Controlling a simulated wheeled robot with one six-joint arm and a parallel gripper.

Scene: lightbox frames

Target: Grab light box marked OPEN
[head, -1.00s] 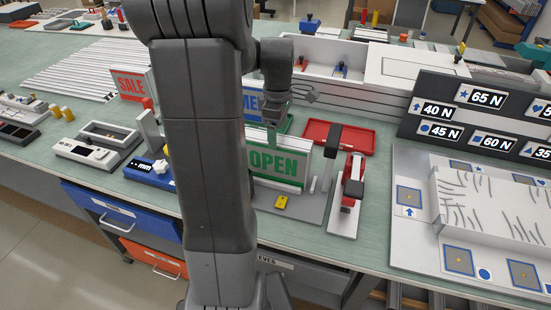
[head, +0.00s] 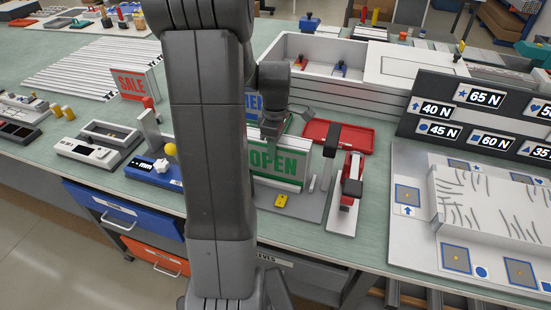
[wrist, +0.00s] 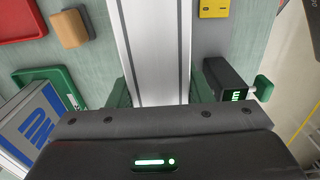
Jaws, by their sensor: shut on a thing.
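The light box marked OPEN (head: 279,166), with green letters on a white face and a green border, stands upright on a grey base on the bench in the head view. My gripper (head: 271,138) is at its top edge, partly covering the upper left of the face. In the wrist view my gripper (wrist: 160,92) has a green finger on each side of the light box (wrist: 155,45), shut on it. The box's top shows as a long pale strip between the fingers. My arm hides the area left of the box in the head view.
The MENU light box (wrist: 38,125) stands close behind, partly hidden. A red SALE sign (head: 131,85) stands farther left. A red tray (head: 355,138) and a red-and-black device (head: 351,181) are close on the right. A yellow block (head: 281,201) lies in front.

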